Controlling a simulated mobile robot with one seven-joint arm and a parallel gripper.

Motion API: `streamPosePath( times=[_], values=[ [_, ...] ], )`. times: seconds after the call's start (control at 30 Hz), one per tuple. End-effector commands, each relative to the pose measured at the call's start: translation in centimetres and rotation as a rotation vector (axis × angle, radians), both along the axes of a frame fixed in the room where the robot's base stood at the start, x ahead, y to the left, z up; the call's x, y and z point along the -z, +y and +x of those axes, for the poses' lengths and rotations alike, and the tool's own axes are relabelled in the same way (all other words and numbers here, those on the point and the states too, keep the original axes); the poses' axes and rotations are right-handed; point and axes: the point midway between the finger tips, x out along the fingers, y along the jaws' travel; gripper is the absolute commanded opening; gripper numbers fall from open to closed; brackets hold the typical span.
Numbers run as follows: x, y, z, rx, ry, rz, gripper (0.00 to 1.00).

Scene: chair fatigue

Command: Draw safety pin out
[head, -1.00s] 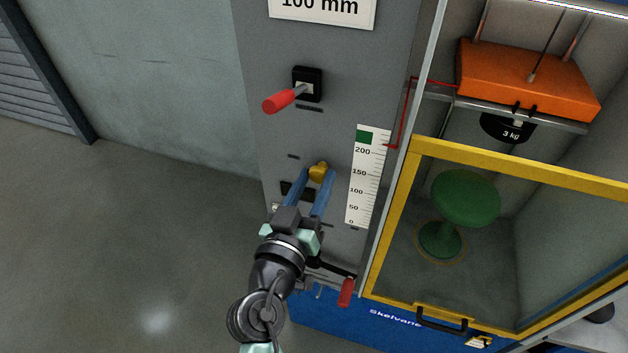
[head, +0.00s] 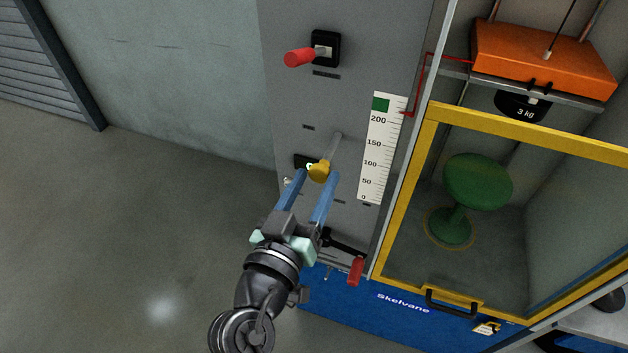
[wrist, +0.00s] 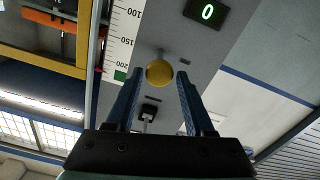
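The safety pin shows as a yellow round knob (head: 319,172) on a grey metal shaft that runs back to the grey machine panel (head: 285,85). The shaft stands well out of the panel; whether its far end is still in the hole I cannot tell. My gripper (head: 318,174) has its two blue fingers on either side of the knob. The gripper looks open.
A red-handled lever (head: 300,57) is above, and another red handle (head: 356,271) below. A printed scale (head: 381,145) is right of the pin. A yellow-framed guard (head: 405,190) encloses a green stool (head: 477,182) under an orange weight block (head: 540,60). The floor at left is clear.

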Motion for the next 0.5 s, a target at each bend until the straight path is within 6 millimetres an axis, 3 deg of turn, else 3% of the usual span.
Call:
streamPosePath(
  times=[0.1, 0.5],
  values=[
    [-0.02, 0.0, 0.02, 0.0, -0.001, 0.0, 0.73],
    [0.18, 0.27, -0.76, -0.001, -0.001, 0.0, 0.73]
  ],
)
